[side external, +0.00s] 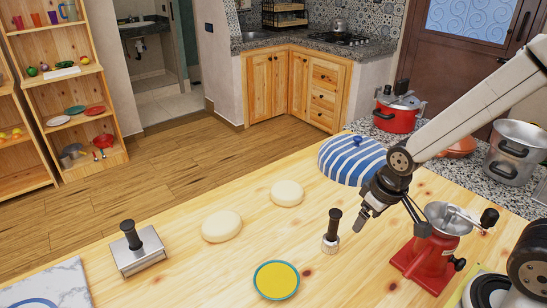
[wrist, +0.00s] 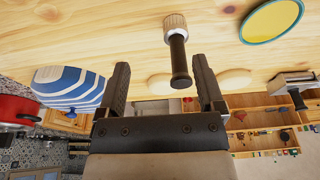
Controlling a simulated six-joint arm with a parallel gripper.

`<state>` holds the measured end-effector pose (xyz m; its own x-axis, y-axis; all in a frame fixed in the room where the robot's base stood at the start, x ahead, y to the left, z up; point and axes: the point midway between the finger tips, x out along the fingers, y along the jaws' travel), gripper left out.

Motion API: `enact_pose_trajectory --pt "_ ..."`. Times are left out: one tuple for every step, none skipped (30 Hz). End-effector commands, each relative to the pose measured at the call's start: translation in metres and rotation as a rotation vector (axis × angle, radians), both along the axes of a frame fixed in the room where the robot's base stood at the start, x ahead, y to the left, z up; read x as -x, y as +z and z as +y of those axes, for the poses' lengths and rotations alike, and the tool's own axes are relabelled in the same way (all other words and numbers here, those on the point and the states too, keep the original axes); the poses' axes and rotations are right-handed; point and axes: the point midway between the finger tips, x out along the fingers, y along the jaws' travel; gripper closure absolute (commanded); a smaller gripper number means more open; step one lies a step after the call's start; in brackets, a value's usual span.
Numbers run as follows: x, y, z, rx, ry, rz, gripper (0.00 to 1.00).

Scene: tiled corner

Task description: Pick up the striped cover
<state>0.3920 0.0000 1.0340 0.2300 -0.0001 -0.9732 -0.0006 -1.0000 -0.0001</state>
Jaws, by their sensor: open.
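The striped cover (side external: 345,163) is a blue and white dome with a blue knob. It sits on the wooden table near its far edge. In the wrist view the cover (wrist: 62,88) lies to the left, outside the left finger. My gripper (side external: 361,222) is above the table, in front of the cover's right side in the side view, and hides a little of its edge. In the wrist view my gripper (wrist: 160,70) has its two fingers wide apart with nothing held between them.
A black-handled tool (side external: 333,230) stands upright close to my gripper; it also shows between the fingers in the wrist view (wrist: 178,50). A red grinder (side external: 432,255), two dough rounds (side external: 222,226), a yellow dish (side external: 276,280) and a metal press (side external: 137,252) stand on the table.

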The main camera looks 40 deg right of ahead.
Motion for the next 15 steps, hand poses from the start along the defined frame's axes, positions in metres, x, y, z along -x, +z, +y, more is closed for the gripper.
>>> enact_pose_trajectory --pt "-0.001 0.000 -0.001 0.000 -0.003 -0.001 0.13" --pt "-0.003 0.001 -0.001 0.000 -0.006 -0.001 0.13" --pt "-0.005 0.001 -0.002 0.000 -0.011 -0.002 0.13" --pt "-0.008 0.002 -0.003 0.000 -0.016 -0.003 0.13" --pt "-0.011 0.002 -0.005 0.000 -0.023 -0.004 0.13" --pt "-0.016 0.003 -0.007 0.001 -0.032 -0.006 0.13" --pt "-0.021 0.004 -0.009 0.000 -0.042 -0.007 0.13" --pt "-0.026 0.005 -0.012 0.001 -0.054 -0.010 0.13" --pt "-0.034 0.006 -0.015 0.001 -0.071 -0.012 0.13" --pt "-0.040 0.007 -0.019 0.001 -0.084 -0.015 0.13" --pt "-0.047 0.008 -0.023 0.002 -0.098 -0.017 0.13" --pt "-0.057 0.010 -0.028 0.002 -0.122 -0.021 0.13" --pt "-0.065 0.011 -0.033 0.003 -0.138 -0.024 0.13" --pt "-0.073 0.012 -0.038 0.004 -0.156 -0.027 0.13" --pt "-0.083 0.014 -0.046 0.005 -0.184 -0.030 0.13"
